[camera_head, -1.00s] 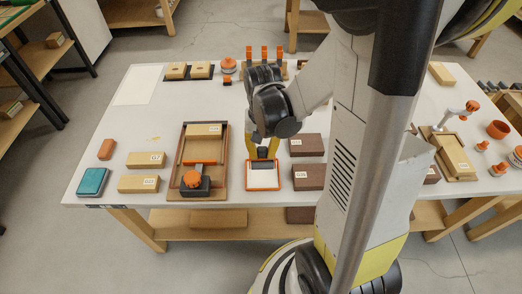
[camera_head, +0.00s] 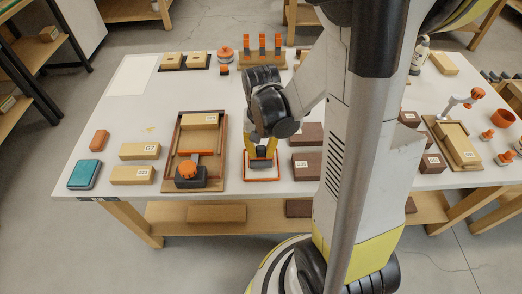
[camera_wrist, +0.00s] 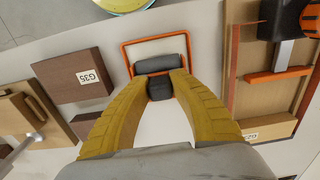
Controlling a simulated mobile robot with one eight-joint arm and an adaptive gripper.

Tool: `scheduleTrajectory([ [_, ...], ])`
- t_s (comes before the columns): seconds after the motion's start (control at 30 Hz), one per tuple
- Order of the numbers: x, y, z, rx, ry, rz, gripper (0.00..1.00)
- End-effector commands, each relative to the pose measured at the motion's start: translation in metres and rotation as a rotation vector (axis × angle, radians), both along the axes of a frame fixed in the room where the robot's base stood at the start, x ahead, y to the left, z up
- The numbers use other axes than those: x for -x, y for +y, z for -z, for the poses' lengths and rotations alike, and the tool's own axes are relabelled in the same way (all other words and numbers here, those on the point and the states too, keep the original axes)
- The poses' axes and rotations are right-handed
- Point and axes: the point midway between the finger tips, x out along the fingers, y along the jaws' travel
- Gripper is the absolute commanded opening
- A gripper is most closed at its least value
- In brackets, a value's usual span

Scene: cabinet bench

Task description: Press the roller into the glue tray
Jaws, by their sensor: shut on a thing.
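The glue tray is a shallow tray with an orange rim (camera_head: 262,180) near the table's front edge. The wrist view shows its orange rim (camera_wrist: 152,38) around the roller. My gripper (camera_head: 260,150) points down over the tray, its yellow fingers shut on the roller's dark grip block. The roller's dark grey cylinder (camera_wrist: 159,65) lies crosswise just beyond the fingertips (camera_wrist: 160,88), within or just above the tray's outline. Whether it touches the tray floor cannot be told. In the head view, my gripper and the roller hide most of the tray's inside.
A wooden press-like frame (camera_head: 222,155) with an orange-knobbed dark block (camera_head: 187,172) stands close left of the tray. Dark brown blocks (camera_head: 307,166) stand close right. Light wooden blocks (camera_head: 132,175) lie farther left. Behind the gripper is an orange-topped rack (camera_head: 262,58).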

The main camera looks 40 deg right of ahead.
Motion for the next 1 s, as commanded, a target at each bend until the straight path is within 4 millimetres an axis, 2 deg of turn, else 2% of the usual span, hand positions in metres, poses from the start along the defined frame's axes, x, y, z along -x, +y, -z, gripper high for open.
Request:
scheduleTrajectory([
  [1.0, 0.0000, 0.0000, 0.0092, 0.000, 0.000, 0.000, 0.00],
])
